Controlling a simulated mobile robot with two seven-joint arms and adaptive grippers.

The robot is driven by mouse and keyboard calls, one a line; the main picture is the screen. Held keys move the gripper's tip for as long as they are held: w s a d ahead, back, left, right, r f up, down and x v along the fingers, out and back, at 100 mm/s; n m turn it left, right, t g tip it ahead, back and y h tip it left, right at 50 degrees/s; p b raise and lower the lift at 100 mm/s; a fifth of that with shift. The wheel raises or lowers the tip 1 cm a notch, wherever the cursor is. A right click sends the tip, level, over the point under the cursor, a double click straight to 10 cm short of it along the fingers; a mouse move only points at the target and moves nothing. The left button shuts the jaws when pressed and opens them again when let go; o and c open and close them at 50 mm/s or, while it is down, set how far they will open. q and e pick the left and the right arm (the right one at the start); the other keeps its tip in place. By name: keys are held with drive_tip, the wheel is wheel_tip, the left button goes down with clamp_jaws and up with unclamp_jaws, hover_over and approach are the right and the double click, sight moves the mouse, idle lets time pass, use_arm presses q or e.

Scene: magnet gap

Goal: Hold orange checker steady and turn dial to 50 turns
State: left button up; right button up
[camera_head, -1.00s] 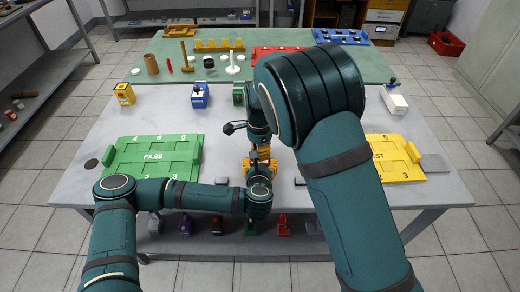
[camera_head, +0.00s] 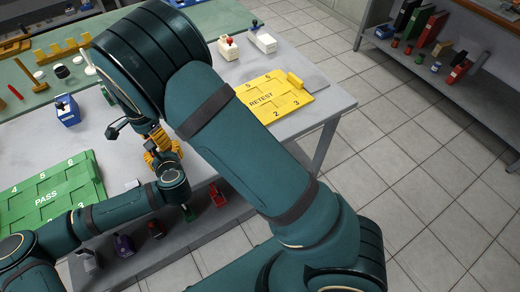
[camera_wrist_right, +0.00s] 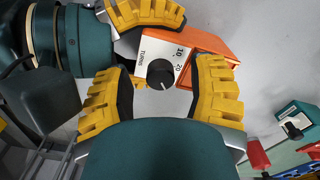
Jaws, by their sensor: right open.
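The orange checker (camera_wrist_right: 205,45) shows in the right wrist view, with a white face marked "Turns", 10 and 20. Its black dial (camera_wrist_right: 160,74) sits in that face; its pointer is too small to read. My right gripper (camera_wrist_right: 163,80) is open, one yellow finger on each side of the dial. My left gripper (camera_wrist_right: 160,48) comes in from the left. One of its fingers lies along the checker's upper edge; the other is mostly hidden behind a right finger. It appears closed on the checker. In the head view the yellow fingers (camera_head: 158,150) cluster together and my right arm hides the checker.
The green PASS tray (camera_head: 50,190) is on the left and the yellow RETEST tray (camera_head: 268,100) on the right of the grey table. A blue device (camera_head: 67,110) and white devices (camera_head: 262,40) stand farther back. Shelves (camera_head: 430,70) stand at the upper right.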

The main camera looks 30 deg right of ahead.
drive_tip(key=n, duration=0.4)
drive_tip(key=shift+n, duration=0.3)
drive_tip(key=n, duration=0.3)
drive_tip(key=shift+n, duration=0.3)
drive_tip(key=n, duration=0.9)
wheel_tip(320, 180, up, 12)
drive_tip(key=shift+y, duration=0.6)
drive_tip(key=s+d+f, duration=0.3)
drive_tip(key=d+f, duration=0.2)
drive_tip(key=d, duration=0.2)
drive_tip(key=s+d+f, duration=0.3)
drive_tip(key=d+f, duration=0.2)
drive_tip(key=d, duration=0.2)
drive_tip(key=s+d+f, duration=0.3)
drive_tip(key=d+f, duration=0.3)
drive_tip(key=d, duration=0.2)
drive_tip(key=shift+s+d, duration=0.1)
drive_tip(key=shift+s, duration=0.25)
drive_tip(key=s+d+f, duration=0.4)
drive_tip(key=s+d, duration=0.1)
drive_tip(key=s, duration=0.2)
drive_tip(key=shift+s+d+m+g, duration=0.15)
drive_tip(key=shift+s+m+g, duration=0.15)
drive_tip(key=shift+s, duration=0.05)
